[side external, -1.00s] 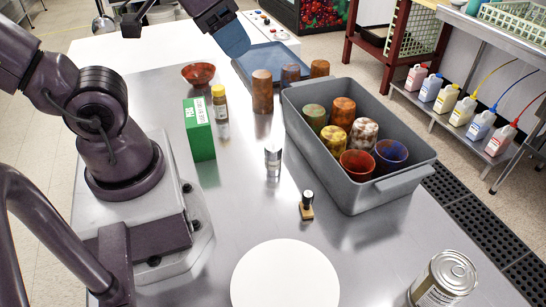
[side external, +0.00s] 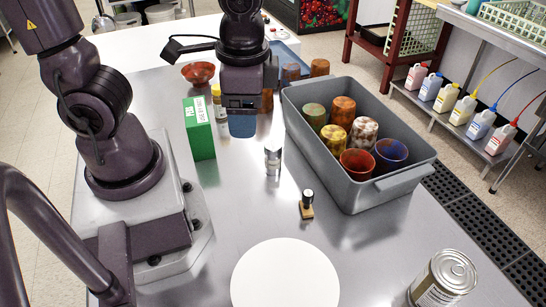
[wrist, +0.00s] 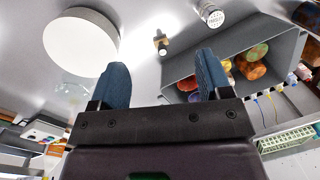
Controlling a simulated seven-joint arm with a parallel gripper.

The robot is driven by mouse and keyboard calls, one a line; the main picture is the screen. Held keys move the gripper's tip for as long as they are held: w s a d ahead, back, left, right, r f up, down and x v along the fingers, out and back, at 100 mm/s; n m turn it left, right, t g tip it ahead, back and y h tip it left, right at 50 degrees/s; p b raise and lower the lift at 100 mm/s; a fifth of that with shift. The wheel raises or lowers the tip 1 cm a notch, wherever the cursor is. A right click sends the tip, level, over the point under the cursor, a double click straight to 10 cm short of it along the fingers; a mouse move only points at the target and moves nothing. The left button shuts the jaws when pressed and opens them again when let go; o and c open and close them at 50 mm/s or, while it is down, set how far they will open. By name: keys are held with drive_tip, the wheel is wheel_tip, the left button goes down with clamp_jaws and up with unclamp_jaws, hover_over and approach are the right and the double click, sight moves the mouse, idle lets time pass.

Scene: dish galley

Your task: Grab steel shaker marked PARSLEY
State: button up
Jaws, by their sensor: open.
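A small steel shaker (side external: 272,160) stands upright on the steel table, left of the grey tub. Its label is too small to read in the side view. In the wrist view its top (wrist: 213,15) shows near the upper edge, with dark lettering I cannot make out for certain. My gripper (side external: 242,126) is open and empty, above the table behind and to the left of the shaker, apart from it. In the wrist view its two blue fingers (wrist: 160,78) are spread wide with nothing between them.
The grey tub (side external: 408,178) holds several cups. A green box (side external: 199,130) and a yellow-capped bottle (side external: 217,96) stand left of the shaker. A wooden-based stamp (side external: 307,206), a white disc (side external: 285,275) and a large can (side external: 445,280) lie nearer the camera.

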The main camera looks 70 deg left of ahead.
wheel_tip(320, 180, down, 7)
drive_tip(key=s+a+m+g+y, duration=0.2)
drive_tip(key=m+g+y, duration=0.1)
drive_tip(key=m+y, duration=0.15)
drive_tip(key=m+t+y, duration=0.9)
drive_tip(key=m+t, duration=0.5)
drive_tip(key=m, duration=0.3)
hover_over(271, 157)
drive_tip(key=v, duration=0.3)
wheel_tip(271, 157, down, 8)
wheel_tip(271, 157, down, 5)
drive_tip(key=shift+f, duration=0.2)
drive_tip(key=shift+f+x, duration=0.2)
drive_tip(key=shift+x, duration=1.05)
drive_tip(key=shift+f+x, duration=0.2)
drive_tip(key=shift+x, duration=1)
drive_tip(key=c, duration=1)
